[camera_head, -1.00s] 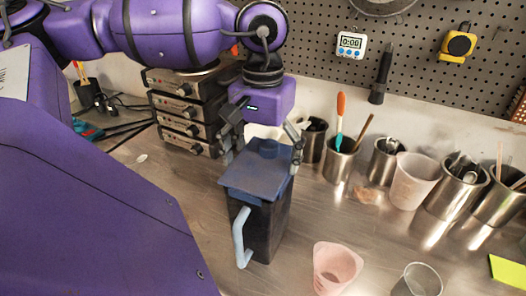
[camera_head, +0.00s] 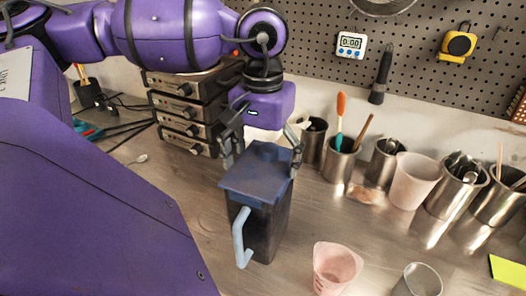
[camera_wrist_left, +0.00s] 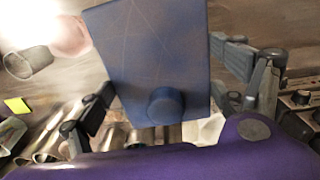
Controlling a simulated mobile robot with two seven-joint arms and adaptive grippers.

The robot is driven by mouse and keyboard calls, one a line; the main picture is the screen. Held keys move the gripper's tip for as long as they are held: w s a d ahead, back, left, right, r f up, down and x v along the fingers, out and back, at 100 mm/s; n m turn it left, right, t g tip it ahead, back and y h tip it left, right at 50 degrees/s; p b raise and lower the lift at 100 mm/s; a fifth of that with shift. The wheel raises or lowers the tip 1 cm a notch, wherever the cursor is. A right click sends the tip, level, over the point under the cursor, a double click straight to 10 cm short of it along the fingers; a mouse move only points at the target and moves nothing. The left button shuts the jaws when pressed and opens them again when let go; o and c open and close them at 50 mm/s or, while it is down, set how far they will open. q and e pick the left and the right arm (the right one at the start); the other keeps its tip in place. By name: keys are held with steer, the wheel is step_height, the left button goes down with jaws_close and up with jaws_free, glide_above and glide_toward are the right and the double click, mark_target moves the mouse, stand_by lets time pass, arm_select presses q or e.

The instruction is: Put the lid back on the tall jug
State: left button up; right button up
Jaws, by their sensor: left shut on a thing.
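The tall jug (camera_head: 268,228) is dark, square-sided and upright on the metal bench in the head view, with a light blue handle (camera_head: 240,238) at its front left. The blue square lid (camera_head: 252,182), with a round knob, lies over the jug's mouth, and its front left edge overhangs. I cannot tell whether it is fully seated. My left gripper (camera_head: 261,166) comes from above and behind, its fingers on two opposite sides of the lid, shut on it. The left wrist view shows the lid (camera_wrist_left: 155,45) between the fingers. The jug's rim is hidden. My right gripper is not in view.
Stacked grey instruments (camera_head: 185,115) stand behind left. Steel canisters of tools (camera_head: 340,160) and a translucent beaker (camera_head: 412,182) line the back right. A pink cup (camera_head: 335,268) and a small metal cup (camera_head: 420,280) stand front right. A spoon (camera_head: 138,159) lies left.

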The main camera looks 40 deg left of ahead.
arm_select(q)
steer(key=o, duration=1)
steer(key=shift+r+p, duration=0.4)
steer(key=shift+r, duration=3.1)
steer(key=shift+c, duration=0.2)
jaws_close()
steer(key=shift+f, duration=0.2)
